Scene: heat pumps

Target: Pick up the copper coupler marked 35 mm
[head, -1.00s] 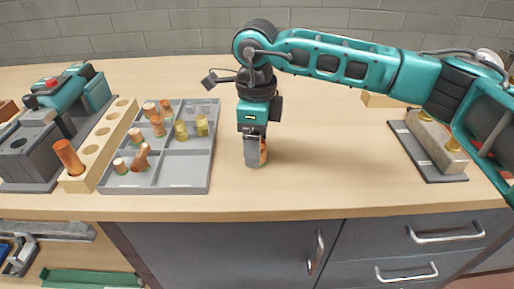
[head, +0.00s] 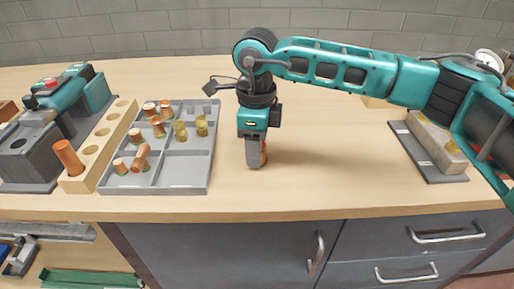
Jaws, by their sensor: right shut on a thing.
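My right gripper (head: 256,158) points down at the worktop, just right of the grey tray. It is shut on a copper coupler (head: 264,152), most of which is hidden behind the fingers. The coupler is at or very near the worktop; I cannot tell whether it touches. Its marking cannot be read. My left gripper is not in view.
A wooden block with holes (head: 103,150) holds a copper pipe (head: 68,157) left of the tray. A teal and grey machine (head: 60,115) stands at the far left. A dark plate with a part on it (head: 428,150) lies at the right. The worktop (head: 330,170) between is clear.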

